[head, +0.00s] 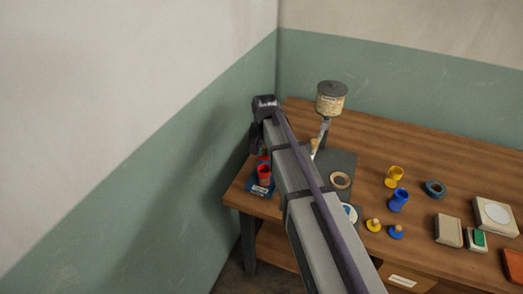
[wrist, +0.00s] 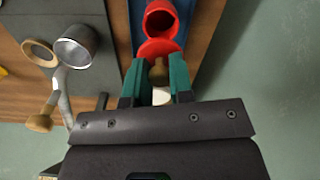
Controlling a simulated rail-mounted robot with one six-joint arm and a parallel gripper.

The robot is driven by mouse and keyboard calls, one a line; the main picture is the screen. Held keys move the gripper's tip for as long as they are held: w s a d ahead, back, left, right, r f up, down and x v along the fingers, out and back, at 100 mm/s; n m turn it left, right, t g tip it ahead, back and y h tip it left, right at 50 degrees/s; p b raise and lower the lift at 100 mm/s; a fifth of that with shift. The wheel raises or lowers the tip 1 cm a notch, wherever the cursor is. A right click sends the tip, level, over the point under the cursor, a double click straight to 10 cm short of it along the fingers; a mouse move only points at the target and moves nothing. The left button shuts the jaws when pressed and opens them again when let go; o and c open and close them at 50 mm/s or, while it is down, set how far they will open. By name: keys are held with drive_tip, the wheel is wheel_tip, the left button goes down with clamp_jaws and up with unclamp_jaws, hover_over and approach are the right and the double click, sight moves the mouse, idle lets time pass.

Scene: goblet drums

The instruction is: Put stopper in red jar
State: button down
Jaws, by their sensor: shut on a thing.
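The red jar (head: 264,174) stands at the table's left end in the head view. In the wrist view the red jar (wrist: 160,18) shows its open, dark mouth at the top middle. My gripper (wrist: 158,62) is shut on the stopper (wrist: 157,48), which has a red disc and a tan knob between the green fingertips. In the wrist view the stopper lies just below the jar's mouth in the picture; I cannot tell its height above the jar. In the head view my arm hides most of the gripper and the stopper.
The jar stands on a blue mat (head: 257,189). Yellow (head: 373,225) and blue (head: 396,232) stoppers lie further right. The wall is close on the left.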

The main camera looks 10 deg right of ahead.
drive_tip(key=shift+f+b, duration=2.15)
drive_tip(key=shift+f, duration=0.4)
drive_tip(key=shift+f, duration=0.2)
drive_tip(key=shift+c, duration=2.2)
unclamp_jaws()
wheel_tip(320, 180, up, 7)
drive_tip(key=p, duration=0.7)
drive_tip(key=shift+r, duration=0.15)
drive_tip(key=shift+c, duration=0.4)
